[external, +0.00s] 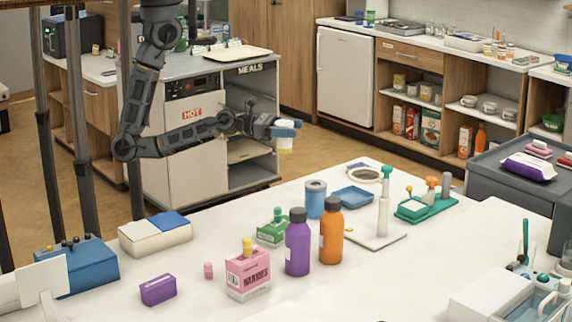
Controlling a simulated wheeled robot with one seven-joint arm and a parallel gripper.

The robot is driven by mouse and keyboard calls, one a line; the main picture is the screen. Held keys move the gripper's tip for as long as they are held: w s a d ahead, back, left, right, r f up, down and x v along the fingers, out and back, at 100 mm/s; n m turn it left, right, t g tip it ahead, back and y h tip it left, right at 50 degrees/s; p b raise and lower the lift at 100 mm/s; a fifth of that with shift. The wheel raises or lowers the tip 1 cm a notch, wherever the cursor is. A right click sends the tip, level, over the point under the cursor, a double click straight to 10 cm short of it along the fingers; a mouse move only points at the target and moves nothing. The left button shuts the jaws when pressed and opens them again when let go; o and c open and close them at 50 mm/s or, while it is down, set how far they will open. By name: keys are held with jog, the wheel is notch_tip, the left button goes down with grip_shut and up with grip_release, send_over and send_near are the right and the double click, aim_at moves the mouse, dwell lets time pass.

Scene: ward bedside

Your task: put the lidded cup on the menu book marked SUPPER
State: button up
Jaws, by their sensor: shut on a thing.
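My gripper (283,128) is at the end of the outstretched arm, in the air between the meal cart and the near white table. It is shut on a small pale cup (286,145), which hangs upright below the blue part at the wrist. The fingers and the cup's top are too small to tell apart clearly, so I cannot make out the lid. I cannot find any book with a readable SUPPER marking in this view.
The white table (215,290) holds a purple bottle (298,248), an orange bottle (332,237), a pink box (248,277), a blue cup (315,198) and a blue tray (353,197). The meal cart (165,160) stands behind my arm. Open floor lies beyond the table.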

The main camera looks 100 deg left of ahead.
jog(key=w+a+f+y, duration=0.1)
jog(key=w+a+f, duration=0.2)
jog(key=w+a, duration=0.5)
jog(key=w+a+r+n+y+p, duration=0.1)
jog(key=w+a+r+n+y, duration=0.15)
jog(key=w, duration=0.45)
jog(key=w+a+r+n+y+p, duration=0.1)
jog(key=w+r, duration=0.2)
jog(key=w, duration=0.3)
jog(key=shift+m, duration=0.25)
jog(key=shift+w+a+f+b, duration=1)
jog(key=shift+a+f, duration=0.85)
jog(key=shift+f, duration=0.8)
jog(key=shift+w+a+f+b, duration=0.7)
jog(key=shift+a+f+b, duration=0.45)
jog(key=shift+a+f, duration=1.1)
jog(key=shift+w+a+f+b, duration=1)
jog(key=shift+a+f, duration=0.45)
jog(key=shift+f, duration=1.6)
jog(key=shift+s, duration=0.15)
